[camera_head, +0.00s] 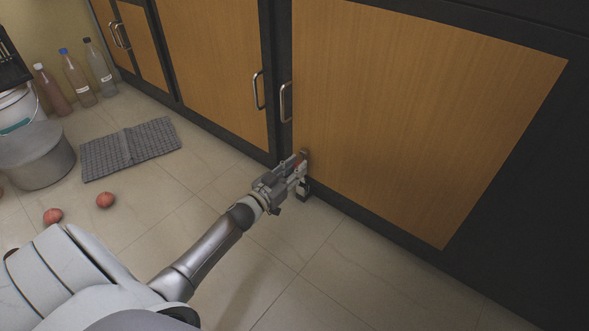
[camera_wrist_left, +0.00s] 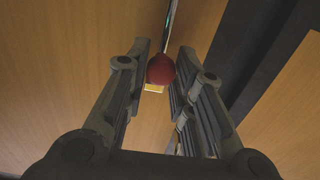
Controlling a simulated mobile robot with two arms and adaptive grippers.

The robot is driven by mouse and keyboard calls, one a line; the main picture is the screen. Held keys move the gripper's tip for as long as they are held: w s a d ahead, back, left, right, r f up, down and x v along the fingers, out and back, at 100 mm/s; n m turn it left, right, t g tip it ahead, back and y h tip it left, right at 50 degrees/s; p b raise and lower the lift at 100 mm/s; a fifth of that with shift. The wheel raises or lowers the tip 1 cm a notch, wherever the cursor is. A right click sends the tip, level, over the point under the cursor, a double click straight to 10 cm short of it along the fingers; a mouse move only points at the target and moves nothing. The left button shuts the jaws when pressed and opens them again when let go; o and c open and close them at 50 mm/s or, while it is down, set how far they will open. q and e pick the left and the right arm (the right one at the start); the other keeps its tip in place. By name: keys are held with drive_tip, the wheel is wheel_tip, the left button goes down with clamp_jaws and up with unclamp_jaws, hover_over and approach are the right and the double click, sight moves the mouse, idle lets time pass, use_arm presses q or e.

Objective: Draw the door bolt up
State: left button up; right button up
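The door bolt shows in the left wrist view as a round red knob (camera_wrist_left: 161,69) on a thin shiny rod (camera_wrist_left: 171,25) that runs up from it along the wooden door. A small yellowish piece lies just below the knob. My left gripper (camera_wrist_left: 164,50) has one finger on each side of the knob. I cannot tell whether both fingers press on it. In the head view my left gripper (camera_head: 298,166) is at the low left corner of the large door (camera_head: 410,100), and a bit of red shows at its fingertips. My right gripper is not in view.
Metal handles (camera_head: 286,102) sit on the doors above the gripper. A grey mat (camera_head: 130,149), two red round things (camera_head: 105,200), a grey pot (camera_head: 36,158) and bottles (camera_head: 77,78) stand or lie at the left.

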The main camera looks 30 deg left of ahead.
use_arm(q)
drive_tip(key=o, duration=0.4)
drive_tip(key=shift+r, duration=0.15)
drive_tip(key=shift+c, duration=0.2)
drive_tip(key=s+a, duration=0.1)
drive_tip(key=s, duration=1.1)
